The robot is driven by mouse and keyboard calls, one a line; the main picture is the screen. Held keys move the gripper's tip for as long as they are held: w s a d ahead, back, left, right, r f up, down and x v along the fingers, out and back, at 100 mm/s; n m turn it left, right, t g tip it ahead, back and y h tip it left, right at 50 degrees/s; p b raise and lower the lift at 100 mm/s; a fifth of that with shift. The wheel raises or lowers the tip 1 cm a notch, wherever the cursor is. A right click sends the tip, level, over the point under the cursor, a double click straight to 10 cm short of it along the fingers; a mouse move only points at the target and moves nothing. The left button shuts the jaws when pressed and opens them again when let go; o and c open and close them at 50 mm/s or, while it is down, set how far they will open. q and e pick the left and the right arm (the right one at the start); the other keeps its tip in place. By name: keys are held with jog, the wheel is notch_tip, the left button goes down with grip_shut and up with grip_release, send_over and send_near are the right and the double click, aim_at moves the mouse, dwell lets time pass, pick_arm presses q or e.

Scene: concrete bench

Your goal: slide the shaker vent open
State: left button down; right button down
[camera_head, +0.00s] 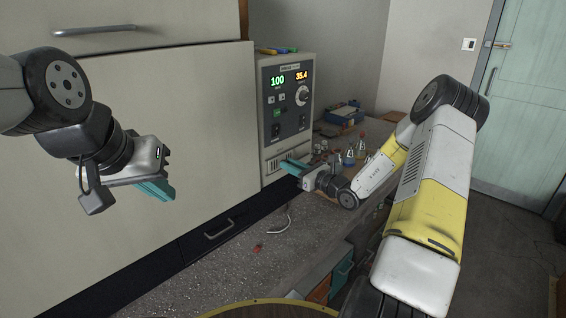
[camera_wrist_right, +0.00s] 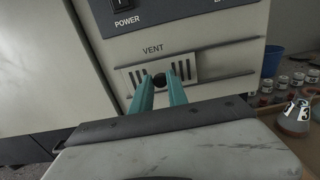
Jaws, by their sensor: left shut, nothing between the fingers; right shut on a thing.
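The shaker (camera_head: 287,100) is a beige cabinet with a display reading 100 and 35.4, standing on the bench at the back. Its vent (camera_wrist_right: 190,74) is a slotted plate under the word VENT, between two horizontal rails in the right wrist view. My right gripper (camera_wrist_right: 161,82) is at the vent, its teal fingers shut on the dark round vent knob (camera_wrist_right: 159,80). In the head view my right gripper (camera_head: 290,166) is at the lower front of the shaker. My left gripper (camera_head: 160,189) is shut and empty, raised at the left, away from the shaker.
Flasks (camera_head: 348,157) and small jars (camera_wrist_right: 282,83) stand right of the shaker, with a blue container (camera_wrist_right: 271,60) behind. A white cable (camera_head: 283,226) and a small red item (camera_head: 258,248) lie on the bench (camera_head: 215,277). A large cabinet (camera_head: 175,120) fills the left.

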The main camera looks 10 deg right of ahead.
jog(key=w+d, duration=0.3)
jog(key=d, duration=0.2)
jog(key=w+d, duration=0.2)
jog(key=shift+w+d, duration=0.25)
jog(key=shift+w, duration=0.1)
jog(key=c, duration=1.3)
grip_release()
jog(key=shift+d, duration=0.1)
jog(key=shift+c, duration=0.2)
jog(key=shift+o, duration=0.2)
jog(key=v, duration=0.7)
jog(key=shift+s+d, duration=0.2)
jog(key=shift+s, duration=0.1)
